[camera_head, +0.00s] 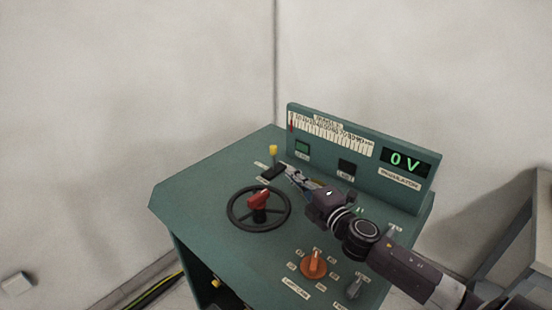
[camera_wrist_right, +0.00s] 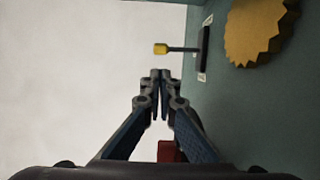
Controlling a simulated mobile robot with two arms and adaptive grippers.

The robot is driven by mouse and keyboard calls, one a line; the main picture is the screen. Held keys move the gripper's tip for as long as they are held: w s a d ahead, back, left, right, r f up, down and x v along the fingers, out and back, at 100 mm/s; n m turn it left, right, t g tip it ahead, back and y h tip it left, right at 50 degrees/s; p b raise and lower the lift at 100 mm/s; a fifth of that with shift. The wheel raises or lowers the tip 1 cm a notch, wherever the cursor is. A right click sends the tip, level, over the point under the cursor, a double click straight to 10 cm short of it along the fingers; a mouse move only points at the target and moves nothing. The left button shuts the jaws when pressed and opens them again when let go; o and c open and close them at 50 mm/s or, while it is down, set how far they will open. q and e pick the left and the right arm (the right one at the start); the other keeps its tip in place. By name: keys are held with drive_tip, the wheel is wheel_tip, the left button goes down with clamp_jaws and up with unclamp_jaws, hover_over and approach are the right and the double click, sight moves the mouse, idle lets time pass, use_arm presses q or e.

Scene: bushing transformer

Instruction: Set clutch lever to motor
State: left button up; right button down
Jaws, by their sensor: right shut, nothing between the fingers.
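The clutch lever appears to be the thin upright lever with a yellow knob (camera_head: 273,150) on the back part of the green console top. It rises from a dark slotted base (camera_head: 273,172). In the right wrist view, the yellow knob (camera_wrist_right: 160,48) is just beyond my fingertips, with its dark stem running right to the base (camera_wrist_right: 204,48). My right gripper (camera_head: 285,169) is shut and empty, close to the lever's base in the head view. In the right wrist view, my shut fingertips (camera_wrist_right: 160,75) point towards the knob, with a small visible gap. My left gripper is not in view.
A black handwheel (camera_head: 232,214) with a red handle (camera_head: 258,200) stands in front of the lever. The upright gauge panel (camera_head: 402,190) with a 0 V display (camera_head: 405,163) is behind my right arm. An orange rotary knob (camera_head: 313,264) is near the front. A yellow toothed disc (camera_wrist_right: 260,30) shows at upper right.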

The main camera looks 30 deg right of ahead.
drive_tip(key=p, duration=0.2)
approach(271, 151)
drive_tip(key=w, duration=0.4)
drive_tip(key=shift+w+a, duration=0.3)
drive_tip(key=shift+a, duration=0.05)
drive_tip(key=shift+w+f, duration=0.2)
drive_tip(key=shift+w, duration=0.6)
drive_tip(key=shift+d+r+p, duration=0.1)
drive_tip(key=shift+r+p, duration=0.15)
drive_tip(key=shift+p, duration=0.25)
drive_tip(key=shift+w+d+m, duration=0.1)
drive_tip(key=shift+d+m, duration=0.05)
drive_tip(key=shift+m, duration=0.15)
